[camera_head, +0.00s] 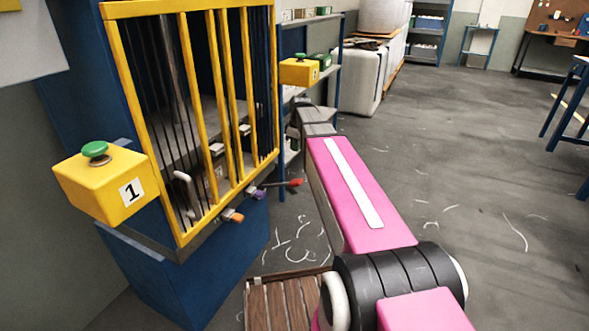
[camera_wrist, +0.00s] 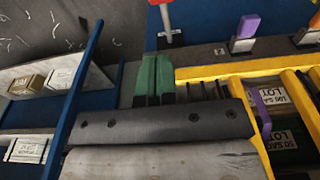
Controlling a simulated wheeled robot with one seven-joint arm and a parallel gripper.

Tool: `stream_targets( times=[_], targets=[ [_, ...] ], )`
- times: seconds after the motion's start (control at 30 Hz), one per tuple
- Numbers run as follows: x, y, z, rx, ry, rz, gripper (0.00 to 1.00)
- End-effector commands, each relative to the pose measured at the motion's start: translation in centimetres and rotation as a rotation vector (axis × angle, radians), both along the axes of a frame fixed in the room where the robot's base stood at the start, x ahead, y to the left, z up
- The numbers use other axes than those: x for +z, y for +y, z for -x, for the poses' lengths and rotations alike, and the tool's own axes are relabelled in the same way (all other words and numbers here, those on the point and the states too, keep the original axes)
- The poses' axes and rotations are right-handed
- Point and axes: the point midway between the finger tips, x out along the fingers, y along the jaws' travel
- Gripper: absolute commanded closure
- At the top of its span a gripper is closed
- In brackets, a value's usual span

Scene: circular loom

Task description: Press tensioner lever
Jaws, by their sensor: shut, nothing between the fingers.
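Three levers stick out from the lower front edge of the loom. A red-tipped lever (camera_head: 294,182) is farthest along, with a purple-tipped one (camera_head: 258,194) and an orange-tipped one (camera_head: 233,215) nearer. None is marked as the tensioner lever. In the wrist view the red lever (camera_wrist: 165,20) is at the top edge, partly cut off, with the purple lever (camera_wrist: 248,26) to its right and the orange lever (camera_wrist: 312,22) at the corner. My gripper (camera_wrist: 153,62), with green fingers, is shut and empty. In the picture its tips lie just below the red lever's base; contact cannot be told.
The loom's yellow barred guard (camera_head: 187,60) stands at left, with a yellow button box (camera_head: 105,185) marked 1 and another yellow box (camera_head: 300,71) behind. Shelves with small boxes (camera_wrist: 27,84) are beside my gripper. A slatted wooden pallet (camera_head: 285,300) lies below. The floor at right is open.

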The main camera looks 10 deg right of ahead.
Motion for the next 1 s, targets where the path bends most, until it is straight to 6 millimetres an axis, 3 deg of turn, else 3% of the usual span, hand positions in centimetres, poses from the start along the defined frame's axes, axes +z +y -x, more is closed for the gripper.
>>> stream_targets(
  times=[0.47,1.0],
  targets=[
    [-0.7,0.1,-0.1,0.002,0.001,0.000,1.00],
    [-8.5,0.7,-0.6,0.001,0.002,0.000,1.00]
  ],
)
